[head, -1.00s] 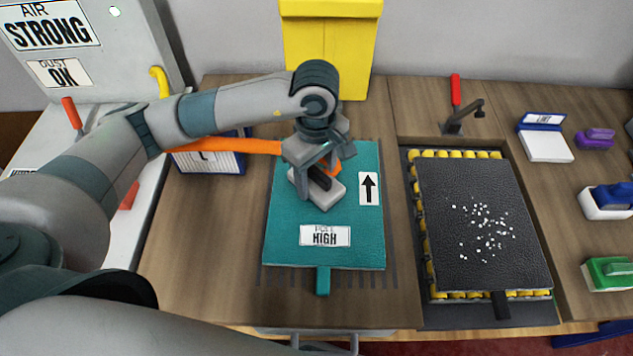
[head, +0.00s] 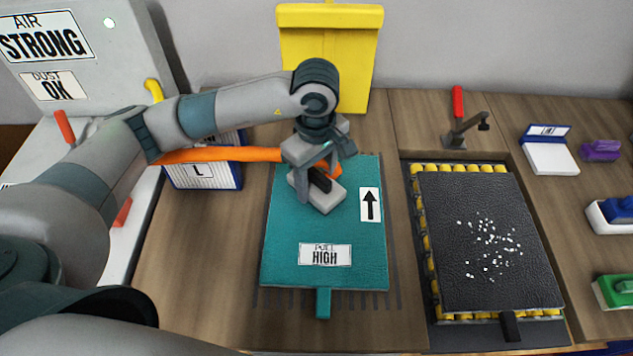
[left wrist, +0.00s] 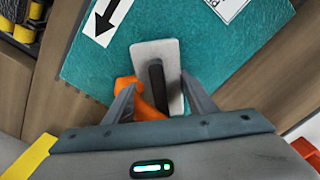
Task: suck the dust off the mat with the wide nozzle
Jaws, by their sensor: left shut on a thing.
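My left gripper (head: 318,180) is shut on the black handle of a wide, light grey nozzle (head: 326,199), over the upper middle of the teal mat (head: 285,265). The nozzle lies flat against or just above the mat; I cannot tell which. An orange hose (head: 215,155) runs left from it. In the left wrist view the fingers flank the handle, with the nozzle plate (left wrist: 148,50) on the teal mat (left wrist: 225,60). The mat bears an arrow label and a "PILE HIGH" label. I see no specks on its visible part. My right gripper is not in view.
A black mat (head: 455,270) with white specks lies on yellow rollers at right. A yellow bin (head: 345,70) stands behind, a box marked "L" (head: 200,178) at left. The left-front tabletop is clear.

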